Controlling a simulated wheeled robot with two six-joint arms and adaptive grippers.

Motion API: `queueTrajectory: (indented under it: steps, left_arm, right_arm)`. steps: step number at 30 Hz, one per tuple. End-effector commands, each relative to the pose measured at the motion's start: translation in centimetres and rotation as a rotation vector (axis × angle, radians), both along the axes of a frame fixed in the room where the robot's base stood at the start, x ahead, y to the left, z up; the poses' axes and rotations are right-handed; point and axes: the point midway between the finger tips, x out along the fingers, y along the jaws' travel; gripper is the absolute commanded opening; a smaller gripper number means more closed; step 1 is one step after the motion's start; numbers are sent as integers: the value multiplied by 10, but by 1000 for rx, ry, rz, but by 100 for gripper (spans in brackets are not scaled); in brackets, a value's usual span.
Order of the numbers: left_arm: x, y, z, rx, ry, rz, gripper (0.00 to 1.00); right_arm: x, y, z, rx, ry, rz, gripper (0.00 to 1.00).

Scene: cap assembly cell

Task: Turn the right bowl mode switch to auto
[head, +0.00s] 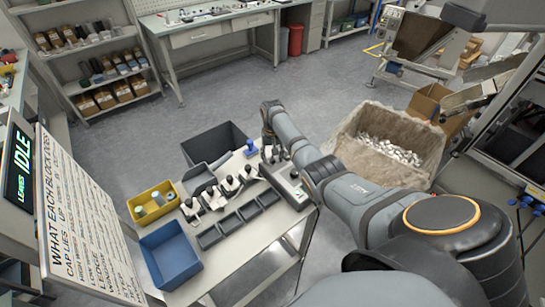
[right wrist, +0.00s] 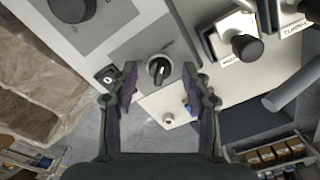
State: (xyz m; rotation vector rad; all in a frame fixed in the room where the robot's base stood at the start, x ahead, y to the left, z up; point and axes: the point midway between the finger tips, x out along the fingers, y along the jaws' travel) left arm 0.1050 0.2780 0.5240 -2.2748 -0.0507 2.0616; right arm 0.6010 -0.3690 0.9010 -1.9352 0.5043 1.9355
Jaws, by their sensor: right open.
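The mode switch (right wrist: 159,70) is a black rotary knob with a pale pointer mark on a grey panel, seen in the right wrist view. In the head view my right gripper (head: 271,152) is over the far end of the grey control box (head: 291,192) on the bench. The switch's position wording is not readable. My left gripper is not in view.
A larger black knob (right wrist: 247,47) and another dark knob (right wrist: 72,8) are near the switch. The bench also holds a yellow bin (head: 166,217), a blue bin (head: 168,252) and several dark trays. A lined crate of pale parts (head: 345,140) stands to the right.

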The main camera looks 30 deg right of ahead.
Motion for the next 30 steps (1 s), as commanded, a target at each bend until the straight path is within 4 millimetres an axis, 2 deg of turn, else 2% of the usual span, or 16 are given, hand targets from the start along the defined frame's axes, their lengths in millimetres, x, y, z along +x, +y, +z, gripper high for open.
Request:
queueTrajectory:
  steps: [9,20,30]
  left_arm:
    - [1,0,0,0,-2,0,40]
    - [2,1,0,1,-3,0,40]
    - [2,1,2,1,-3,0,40]
  right_arm:
    - [0,0,-5,0,-1,1,48]
    - [0,0,-5,0,-1,0,1]
    - [0,0,-4,0,0,35,0]
